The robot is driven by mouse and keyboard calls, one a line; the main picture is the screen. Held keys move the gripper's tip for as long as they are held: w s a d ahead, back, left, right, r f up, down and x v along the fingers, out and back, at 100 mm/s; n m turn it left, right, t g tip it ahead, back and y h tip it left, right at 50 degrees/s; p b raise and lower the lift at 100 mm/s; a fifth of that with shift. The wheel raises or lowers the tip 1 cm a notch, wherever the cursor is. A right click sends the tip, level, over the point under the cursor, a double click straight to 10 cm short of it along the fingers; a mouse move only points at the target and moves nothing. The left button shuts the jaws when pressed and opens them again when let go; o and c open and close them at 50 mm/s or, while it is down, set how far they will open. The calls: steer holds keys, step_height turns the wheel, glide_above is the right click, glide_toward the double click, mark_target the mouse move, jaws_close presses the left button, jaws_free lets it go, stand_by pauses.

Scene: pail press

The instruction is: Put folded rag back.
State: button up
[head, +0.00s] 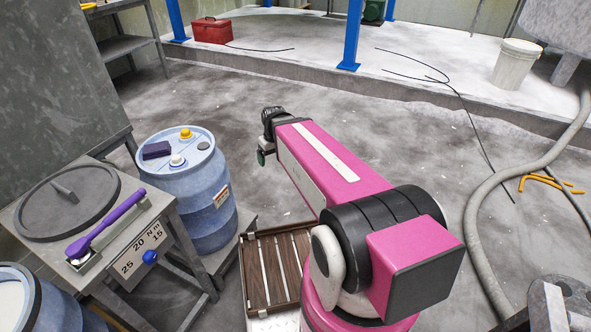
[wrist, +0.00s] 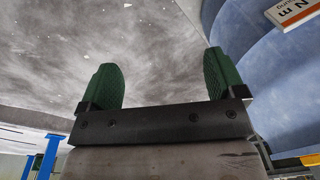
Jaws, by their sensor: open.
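A small dark purple folded rag (head: 156,150) lies on the lid of the blue drum (head: 210,205), at the lid's left side, in the head view. A yellow cap (head: 185,133) and a white cap (head: 177,160) are on the same lid. My gripper (head: 262,157) is to the right of the drum, apart from the rag. In the wrist view its two green fingers (wrist: 163,85) stand apart with nothing between them. A blue curved surface, probably the drum (wrist: 285,85), shows at the right there. The rag is not seen in the wrist view.
A bench with a round grey lid (head: 68,200) and a purple-handled wrench (head: 105,225) stands left of the drum. A slatted brown tray (head: 250,272) is low in front. Blue posts (head: 352,40), a white bucket (head: 515,64) and a hose (head: 480,225) lie beyond. Mid-floor is clear.

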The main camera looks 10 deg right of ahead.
steer(key=s+d+f+m+h, duration=0.1)
steer(key=s+d+f+m, duration=0.2)
steer(key=d, duration=0.4)
steer(key=shift+s+d+f+m, duration=0.25)
steer(key=shift+s+d+m, duration=0.2)
steer(key=shift+s, duration=0.55)
steer(key=shift+a, duration=0.1)
